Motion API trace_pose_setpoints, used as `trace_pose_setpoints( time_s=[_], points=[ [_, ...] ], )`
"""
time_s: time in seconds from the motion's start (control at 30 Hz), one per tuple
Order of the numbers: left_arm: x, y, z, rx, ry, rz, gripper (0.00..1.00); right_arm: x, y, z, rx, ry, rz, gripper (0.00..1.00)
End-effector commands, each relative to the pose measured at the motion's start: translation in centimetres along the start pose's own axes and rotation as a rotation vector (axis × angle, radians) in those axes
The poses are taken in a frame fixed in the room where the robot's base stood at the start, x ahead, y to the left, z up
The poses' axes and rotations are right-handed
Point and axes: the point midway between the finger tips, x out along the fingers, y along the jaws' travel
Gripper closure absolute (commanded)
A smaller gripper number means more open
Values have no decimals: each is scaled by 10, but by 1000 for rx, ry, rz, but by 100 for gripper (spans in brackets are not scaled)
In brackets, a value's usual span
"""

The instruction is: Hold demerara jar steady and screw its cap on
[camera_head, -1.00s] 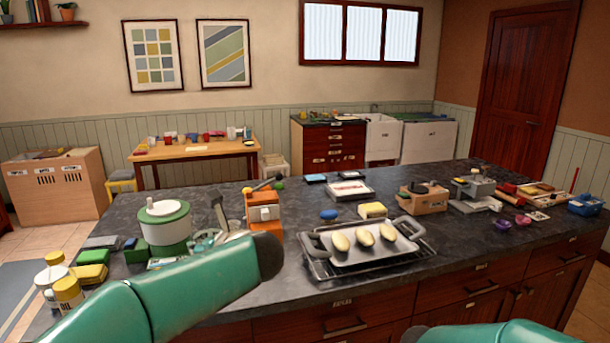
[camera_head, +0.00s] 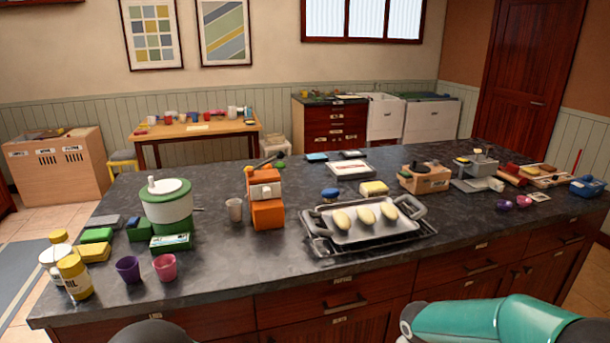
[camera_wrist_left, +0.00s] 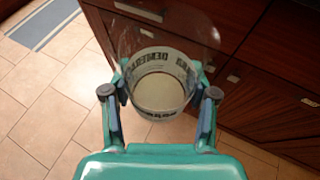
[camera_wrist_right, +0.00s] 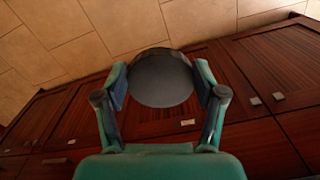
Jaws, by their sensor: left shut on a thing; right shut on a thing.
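In the left wrist view, my left gripper (camera_wrist_left: 159,83) is shut on the clear demerara jar (camera_wrist_left: 160,57), with a finger on each side. The jar has a label band with dark letters, and I see down through its uncapped top to a pale inside. In the right wrist view, my right gripper (camera_wrist_right: 160,74) is shut on a round dark grey cap (camera_wrist_right: 161,86). Jar and cap appear apart, both held off the counter in front of the drawers. Neither gripper, jar nor cap shows in the head view; only parts of my arms show along its bottom edge.
The dark counter (camera_head: 240,285) carries a green-and-white pot (camera_head: 167,210), yellow-capped bottles (camera_head: 75,278), a purple cup (camera_head: 128,269), a pink cup (camera_head: 165,267), an orange device (camera_head: 266,210) and a tray (camera_head: 323,216). Wooden drawer fronts (camera_wrist_right: 270,65) lie close to the held cap.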

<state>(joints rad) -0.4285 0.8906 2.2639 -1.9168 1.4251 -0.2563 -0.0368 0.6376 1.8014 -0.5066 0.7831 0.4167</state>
Motion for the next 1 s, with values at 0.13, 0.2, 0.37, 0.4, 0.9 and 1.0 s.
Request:
trace_pose_setpoints(
  time_s=[0.13, 0.2, 0.37, 0.4, 0.9, 1.0],
  points=[
    [-10, 32, -9, -33, -3, 71, 100, 0, 0, 0, 0, 0, 0, 43],
    [-12, 36, -6, -52, -3, 103, 100, 0, 0, 0, -1, 0, 0, 43],
    [-11, 36, -3, -69, -2, 149, 100, 0, 0, 0, -1, 0, 0, 43],
    [-11, 36, -3, -71, -1, 155, 100, 0, 0, 0, -1, 0, 0, 43],
    [-11, 36, -3, -72, 0, 159, 100, 0, -1, 0, -2, 0, 0, 43],
    [-12, 33, -4, -66, 0, 145, 100, 0, -1, -1, -2, 0, 0, 43]
  ],
)
